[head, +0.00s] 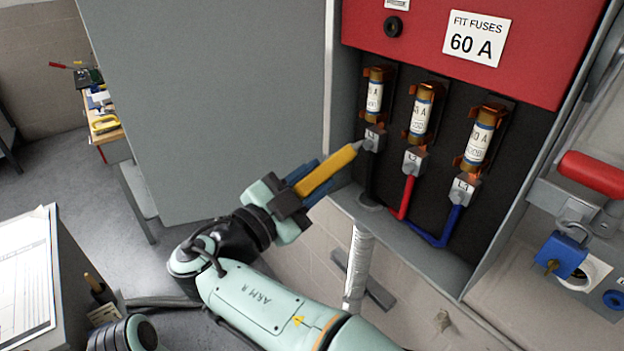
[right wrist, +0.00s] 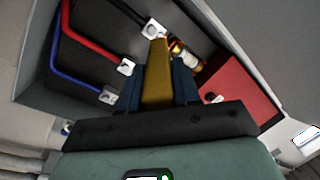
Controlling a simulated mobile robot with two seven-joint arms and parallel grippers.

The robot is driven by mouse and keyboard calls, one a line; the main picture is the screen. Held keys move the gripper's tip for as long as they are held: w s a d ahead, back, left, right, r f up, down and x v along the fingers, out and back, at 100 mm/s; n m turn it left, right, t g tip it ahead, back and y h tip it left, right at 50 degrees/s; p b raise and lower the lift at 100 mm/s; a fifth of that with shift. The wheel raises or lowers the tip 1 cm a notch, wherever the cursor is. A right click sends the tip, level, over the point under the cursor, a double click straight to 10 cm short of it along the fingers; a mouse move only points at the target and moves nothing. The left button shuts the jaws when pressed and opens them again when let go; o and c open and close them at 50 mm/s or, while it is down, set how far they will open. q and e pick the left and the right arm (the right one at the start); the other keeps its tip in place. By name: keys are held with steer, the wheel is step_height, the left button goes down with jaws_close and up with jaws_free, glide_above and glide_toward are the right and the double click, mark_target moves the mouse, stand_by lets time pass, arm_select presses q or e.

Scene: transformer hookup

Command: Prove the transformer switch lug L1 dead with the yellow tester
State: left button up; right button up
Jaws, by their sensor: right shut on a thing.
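The yellow tester (head: 328,171) is in my right gripper (head: 304,184), whose blue fingers are shut on it. It points up and right, and its grey tip is at or very near lug L1 (head: 374,139), with a black cable below. I cannot tell whether the tip touches the metal. In the right wrist view the tester (right wrist: 157,80) stands between the blue fingers (right wrist: 158,92), its far end beside lug L1 (right wrist: 153,28). Lug L2 (head: 414,160) has a red cable, and lug L3 (head: 464,189) a blue one. My left gripper is not in view.
Three fuses stand above the lugs, the middle one (head: 421,113) between close neighbours. A red panel (head: 560,40) lies above them. The open grey cabinet door (head: 215,100) is at left. A blue padlock (head: 562,256) and red handle (head: 592,174) are at right.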

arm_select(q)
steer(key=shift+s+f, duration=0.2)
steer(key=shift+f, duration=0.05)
arm_select(e)
steer(key=shift+w+d, duration=0.3)
steer(key=shift+d, duration=0.15)
stand_by(0.4)
arm_select(q)
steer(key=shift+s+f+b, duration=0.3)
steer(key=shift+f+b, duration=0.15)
steer(key=shift+b, duration=0.1)
stand_by(1.7)
